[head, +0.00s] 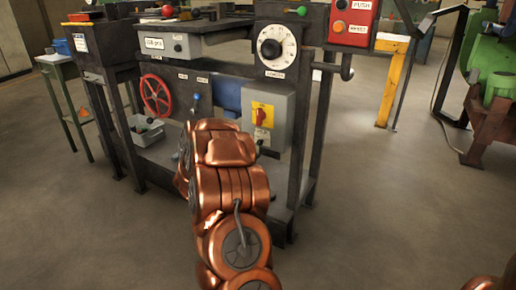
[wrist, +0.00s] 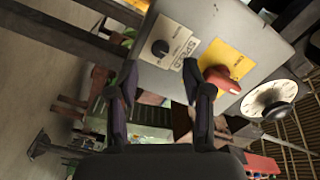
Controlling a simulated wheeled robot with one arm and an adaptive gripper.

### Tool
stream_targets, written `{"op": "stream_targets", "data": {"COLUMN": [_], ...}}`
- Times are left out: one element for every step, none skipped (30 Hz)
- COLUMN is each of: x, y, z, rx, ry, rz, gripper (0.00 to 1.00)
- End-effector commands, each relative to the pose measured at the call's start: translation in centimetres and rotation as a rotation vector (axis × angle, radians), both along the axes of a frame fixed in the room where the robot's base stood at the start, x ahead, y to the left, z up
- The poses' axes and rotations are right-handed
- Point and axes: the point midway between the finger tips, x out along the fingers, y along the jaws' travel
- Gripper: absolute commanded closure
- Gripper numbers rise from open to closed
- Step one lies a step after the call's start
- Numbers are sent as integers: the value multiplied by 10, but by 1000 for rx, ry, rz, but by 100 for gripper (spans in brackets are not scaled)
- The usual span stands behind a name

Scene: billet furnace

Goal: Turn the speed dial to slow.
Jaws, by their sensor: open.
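The speed dial, a small black knob (wrist: 160,48), sits on the front of a grey box (wrist: 185,20) beside a SPEED label (wrist: 180,62). Its pointer setting is too small to read. My gripper (wrist: 160,68) is open in the wrist view, its two dark fingers apart, with the knob showing between and beyond the tips. I cannot tell any contact with it.
A red rotary switch (wrist: 222,78) on a yellow plate (wrist: 215,52) is close beside the right finger. A white round dial (head: 271,48) is above the box. A red handwheel (head: 155,95) and blue-topped lever (head: 196,98) stand left. Open floor lies right.

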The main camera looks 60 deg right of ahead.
Motion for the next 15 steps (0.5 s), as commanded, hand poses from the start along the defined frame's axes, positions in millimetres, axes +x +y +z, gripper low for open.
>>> {"op": "stream_targets", "data": {"x": [-1, -1, 0, 0, 0, 1, 1, 2, 1, 2, 2, 2, 2, 3, 3], "y": [-8, -13, -18, -22, -27, -32, -35, -38, -42, -45, -47, -49, -50, -51, -53], "z": [-2, -2, -2, -2, -2, -1, 0, -1, -1, -1, -1, -1, -1, -1, -1], "rx": [-3, -2, 0, 0, -1, -3, -4, -3, -1, 0, 1, 2, 2, 2, 2], "ry": [1, 1, 0, -1, -2, -2, -3, -3, -2, -2, -1, -1, 0, 0, 1], "rz": [-2, -2, -2, -1, -2, -1, -1, -1, 0, 0, 0, 1, 2, 2, 2], "gripper": [50, 50, 50, 50, 50, 50, 50, 50, 50, 50, 50, 50, 50, 50, 50]}}
